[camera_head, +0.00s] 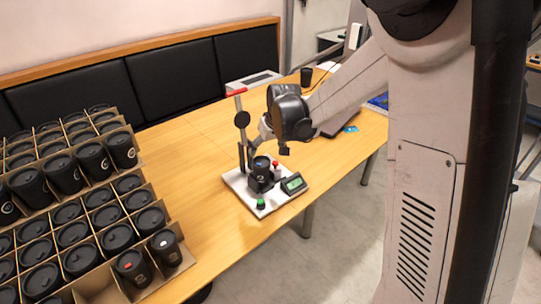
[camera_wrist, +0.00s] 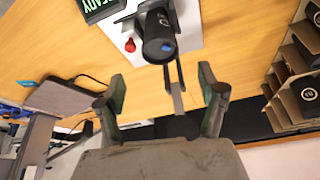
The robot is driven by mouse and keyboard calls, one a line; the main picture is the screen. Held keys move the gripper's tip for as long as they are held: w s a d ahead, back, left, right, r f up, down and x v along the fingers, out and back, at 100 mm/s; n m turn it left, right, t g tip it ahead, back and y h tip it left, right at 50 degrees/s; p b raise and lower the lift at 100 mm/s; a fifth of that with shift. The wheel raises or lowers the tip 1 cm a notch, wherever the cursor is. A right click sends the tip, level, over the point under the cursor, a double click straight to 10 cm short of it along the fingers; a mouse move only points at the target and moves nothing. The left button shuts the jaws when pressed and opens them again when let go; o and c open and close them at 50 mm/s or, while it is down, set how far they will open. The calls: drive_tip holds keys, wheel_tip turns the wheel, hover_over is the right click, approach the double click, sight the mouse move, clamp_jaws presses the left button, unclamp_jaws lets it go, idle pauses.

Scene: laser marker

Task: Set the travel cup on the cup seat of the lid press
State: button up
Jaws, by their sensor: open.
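The lid press stands on a white base (camera_head: 240,184) on the wooden table, with an upright column and a red-tipped lever (camera_head: 236,92). A black travel cup (camera_head: 261,166) with a blue mark on its lid stands upright on the press, at the cup seat; the seat's surface is largely hidden under it. The cup also shows at the top of the wrist view (camera_wrist: 160,32). My gripper (camera_wrist: 163,97) is open and empty, its two fingers apart and clear of the cup. In the head view my gripper (camera_head: 268,150) is just above and behind the cup.
The press carries a green button (camera_head: 261,203), a red button (camera_head: 275,164) and a display (camera_head: 293,184) reading READY in the wrist view. Divided cartons of black cups (camera_head: 80,200) fill the left. The table front-left of the press is clear.

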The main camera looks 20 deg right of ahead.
drive_tip(key=s+r+m+t, duration=0.1)
drive_tip(key=s+r, duration=1.1)
drive_tip(key=s, duration=0.5)
drive_tip(key=s+m+t, duration=0.1)
drive_tip(key=s, duration=1.5)
drive_tip(key=shift+s+a+h, duration=0.15)
drive_tip(key=shift+a+h, duration=0.25)
